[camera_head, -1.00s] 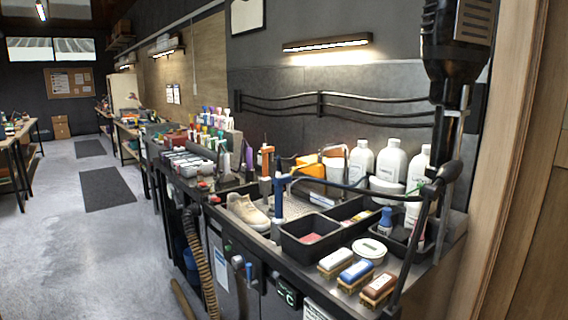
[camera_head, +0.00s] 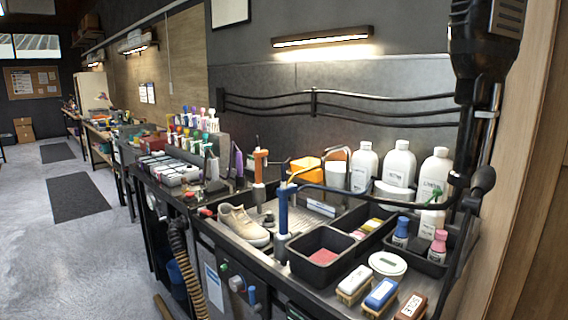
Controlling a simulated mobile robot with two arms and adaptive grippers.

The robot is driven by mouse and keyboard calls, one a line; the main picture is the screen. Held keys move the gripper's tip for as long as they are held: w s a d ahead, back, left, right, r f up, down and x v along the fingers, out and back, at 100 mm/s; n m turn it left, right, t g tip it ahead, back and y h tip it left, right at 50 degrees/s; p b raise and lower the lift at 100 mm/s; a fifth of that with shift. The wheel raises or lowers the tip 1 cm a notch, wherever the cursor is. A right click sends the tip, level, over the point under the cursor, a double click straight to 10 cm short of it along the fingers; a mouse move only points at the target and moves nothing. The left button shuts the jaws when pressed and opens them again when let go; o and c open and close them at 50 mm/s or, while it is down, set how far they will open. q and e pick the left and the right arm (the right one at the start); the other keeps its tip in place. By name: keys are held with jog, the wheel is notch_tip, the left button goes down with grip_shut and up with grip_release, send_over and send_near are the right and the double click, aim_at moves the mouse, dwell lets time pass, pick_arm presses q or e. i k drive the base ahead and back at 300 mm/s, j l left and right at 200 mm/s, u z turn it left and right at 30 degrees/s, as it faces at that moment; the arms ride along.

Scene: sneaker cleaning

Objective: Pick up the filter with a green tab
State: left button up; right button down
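I cannot make out for certain a filter with a green tab. A row of small pale and grey blocks (camera_head: 168,166) lies on the bench at the middle left. Behind it stands a rack with several small items with coloured tops (camera_head: 205,118), including purple, blue, pink and red. A lower row there shows green, yellow and red spots, too small to tell what they belong to. Neither of my grippers is in view.
The bench holds a beige sneaker (camera_head: 243,226), a black bin (camera_head: 322,254), white bottles (camera_head: 399,165) and several brushes (camera_head: 380,294). A ribbed hose (camera_head: 186,265) hangs at its front. Black equipment (camera_head: 487,40) hangs at the upper right.

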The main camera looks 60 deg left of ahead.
aim_at(250, 159)
jog(key=j+z, duration=0.1)
jog(key=j, duration=0.3)
jog(key=k+j, duration=0.15)
jog(key=j, duration=0.25)
jog(key=j+z, duration=0.15)
jog(key=j, duration=0.25)
jog(key=k+j, duration=0.15)
jog(key=j, duration=0.2)
jog(key=k+j+z, duration=0.15)
jog(key=j, duration=0.25)
jog(key=j+z, duration=0.1)
jog(key=j, duration=0.3)
jog(key=k+j, duration=0.15)
jog(key=j, duration=0.2)
jog(key=z, duration=0.05)
